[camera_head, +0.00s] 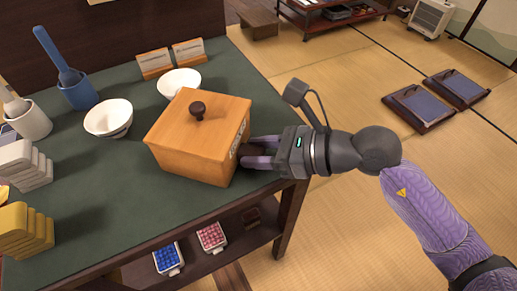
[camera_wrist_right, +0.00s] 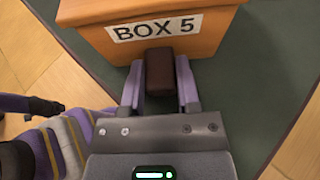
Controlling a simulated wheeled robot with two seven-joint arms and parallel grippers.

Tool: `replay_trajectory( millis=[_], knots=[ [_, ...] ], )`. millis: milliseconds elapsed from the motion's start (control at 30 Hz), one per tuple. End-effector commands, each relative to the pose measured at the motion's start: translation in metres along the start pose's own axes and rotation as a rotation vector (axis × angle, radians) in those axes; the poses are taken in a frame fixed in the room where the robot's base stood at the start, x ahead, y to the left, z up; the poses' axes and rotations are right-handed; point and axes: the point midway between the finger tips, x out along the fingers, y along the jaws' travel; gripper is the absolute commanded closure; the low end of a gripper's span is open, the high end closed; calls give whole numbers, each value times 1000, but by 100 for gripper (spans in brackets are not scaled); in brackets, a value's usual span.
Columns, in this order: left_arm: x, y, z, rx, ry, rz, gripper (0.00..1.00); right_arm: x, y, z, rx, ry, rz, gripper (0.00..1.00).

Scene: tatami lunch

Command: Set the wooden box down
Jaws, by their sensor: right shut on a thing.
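The wooden box (camera_head: 203,135) is orange-brown with a lid and a dark round knob. It is over the right part of the green-topped table (camera_head: 114,197), close to the table's right edge; I cannot tell whether its base touches the top. My right gripper (camera_head: 252,152) is at the box's right side. In the right wrist view the gripper (camera_wrist_right: 160,88) is shut on the dark brown handle (camera_wrist_right: 159,70) below the label "BOX 5" on the box (camera_wrist_right: 206,33). My left gripper is not in view.
Two white bowls (camera_head: 108,118) (camera_head: 179,83) stand left of and behind the box. A blue cup (camera_head: 79,94), a pale cup (camera_head: 30,120) and grey and yellow stacks stand at the left. Green tabletop is free at the front. A lower shelf (camera_head: 190,261) holds small trays.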

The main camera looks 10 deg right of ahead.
Motion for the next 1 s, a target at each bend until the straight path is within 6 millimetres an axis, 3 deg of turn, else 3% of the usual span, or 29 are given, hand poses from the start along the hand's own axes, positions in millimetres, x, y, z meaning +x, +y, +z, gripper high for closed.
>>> replay_trajectory(
  millis=[33, 67, 200, 233, 700, 833, 1000],
  knots=[
    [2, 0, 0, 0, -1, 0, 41, 1, 0, -2, 1, 0, 0, 100],
    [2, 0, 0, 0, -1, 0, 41, 1, 0, -3, 1, 1, 0, 57],
    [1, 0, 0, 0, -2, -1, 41, 1, 0, -2, 0, 0, 0, 28],
    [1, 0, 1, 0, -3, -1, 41, 1, 0, -2, 0, 0, 0, 24],
    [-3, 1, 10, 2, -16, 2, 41, -2, 0, 4, -1, -1, 0, 24],
    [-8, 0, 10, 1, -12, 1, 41, -24, 0, 2, 1, 4, -4, 24],
    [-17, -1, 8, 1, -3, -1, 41, -73, 0, 2, 3, 7, -2, 24]
  ],
)
